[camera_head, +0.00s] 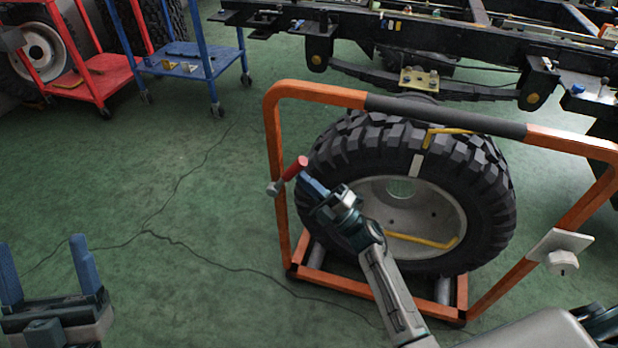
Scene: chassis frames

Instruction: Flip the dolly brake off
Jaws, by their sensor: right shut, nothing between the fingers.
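The orange dolly (283,228) stands upright on the floor with a large knobbly tyre (345,150) on its base. A red-gripped brake lever (295,168) sits on the dolly's left post and points up and to the right. My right gripper (304,180) is shut and empty, its blue fingertips close beside the lever's red grip. I cannot tell whether they touch it. My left gripper (41,243) is at the lower left, its two blue fingers spread wide with nothing between them, far from the dolly.
A dark chassis frame (450,45) spans the back right. A red cart (100,75) and a blue cart (190,68) stand at the back left. A white knob on a plate (562,262) is on the dolly's right post. Green floor (200,190) is open left of the dolly.

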